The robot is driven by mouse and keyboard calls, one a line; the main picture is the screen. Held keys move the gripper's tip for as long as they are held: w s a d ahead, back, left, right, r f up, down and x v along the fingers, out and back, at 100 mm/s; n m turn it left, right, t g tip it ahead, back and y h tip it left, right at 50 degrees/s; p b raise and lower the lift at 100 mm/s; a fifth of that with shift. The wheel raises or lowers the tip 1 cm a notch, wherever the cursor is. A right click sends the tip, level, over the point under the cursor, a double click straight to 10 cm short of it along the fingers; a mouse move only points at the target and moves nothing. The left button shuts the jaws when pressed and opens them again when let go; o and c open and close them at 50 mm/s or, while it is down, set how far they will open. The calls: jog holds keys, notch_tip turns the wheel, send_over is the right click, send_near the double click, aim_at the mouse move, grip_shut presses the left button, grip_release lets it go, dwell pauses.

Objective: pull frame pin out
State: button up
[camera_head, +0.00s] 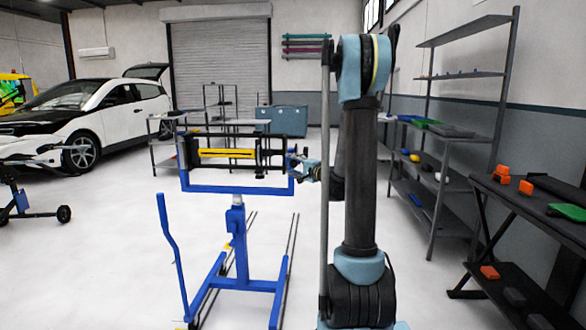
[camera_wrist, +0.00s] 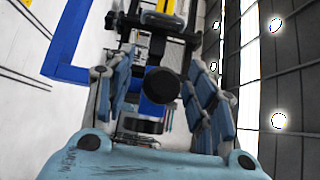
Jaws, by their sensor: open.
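A blue wheeled stand (camera_head: 236,222) carries a black frame (camera_head: 218,137) with a yellow bar across it. In the wrist view a round black knob (camera_wrist: 161,85), which looks like the end of the frame pin, shows between my fingers. My gripper (camera_head: 297,163) is at the right end of the frame. Its fingers are spread on both sides of the knob in the wrist view (camera_wrist: 155,88), open. I cannot tell whether either finger touches the knob. The rest of the pin is hidden behind the knob.
A dark shelf rack (camera_head: 445,125) stands along the right wall. A black table (camera_head: 540,205) with orange blocks is at the near right. A white car (camera_head: 105,105) is parked at the left. The floor around the stand is mostly clear.

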jog(key=v, duration=1.2)
jog(key=s+a+f+n+g+h, duration=0.1)
jog(key=s+a+f+n+g, duration=0.3)
jog(key=s, duration=0.5)
jog(key=s+a+f+n+g+h, duration=0.2)
jog(key=s+a+f+n+g, duration=0.15)
jog(key=s, duration=0.55)
jog(key=s+d+f+n+g+h, duration=0.2)
jog(key=s+d+f+h, duration=0.1)
jog(key=s, duration=0.7)
jog(key=s+d+f+n+g+h, duration=0.1)
jog(key=s+d+f+g+h, duration=0.2)
jog(key=s+d+f, duration=0.3)
jog(key=s+h, duration=0.1)
jog(key=s, duration=0.3)
jog(key=shift+s+n, duration=0.35)
jog(key=shift+s, duration=0.05)
